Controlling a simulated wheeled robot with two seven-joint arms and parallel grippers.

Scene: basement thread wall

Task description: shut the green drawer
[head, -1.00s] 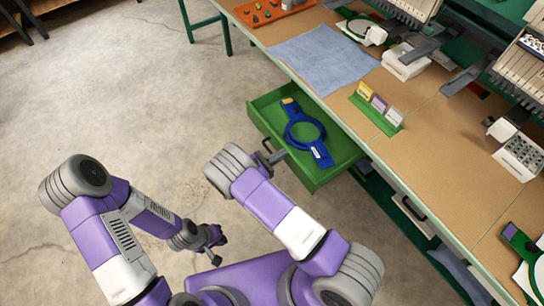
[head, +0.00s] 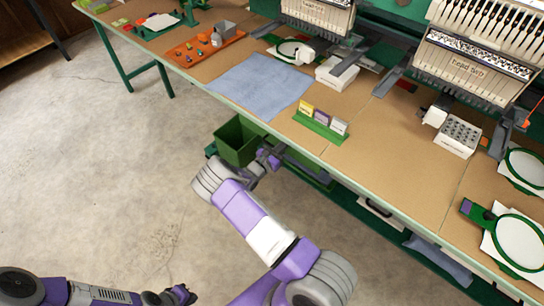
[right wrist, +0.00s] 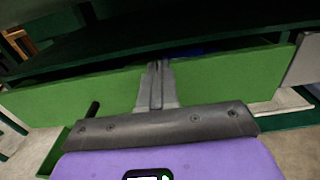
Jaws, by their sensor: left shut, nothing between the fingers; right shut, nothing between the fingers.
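The green drawer (right wrist: 225,80) shows in the right wrist view as a wide green front panel under the table edge. A dark gap runs above the panel, with a bit of blue (right wrist: 190,52) inside. Its black handle (right wrist: 93,109) sticks out at the left. My right gripper (right wrist: 157,66) is shut and empty, its fingertips at the panel's upper middle; contact is hard to tell. In the head view my right gripper (head: 271,158) is at the table's front edge, and the drawer is mostly hidden under the tabletop. My left gripper (head: 182,294) is shut and empty, low over the floor.
A green bin (head: 237,143) stands below the table edge, close left of my right gripper. The brown tabletop (head: 390,160) holds a blue cloth (head: 262,86), a green card holder (head: 320,127) and embroidery machines. The concrete floor (head: 110,180) at left is clear.

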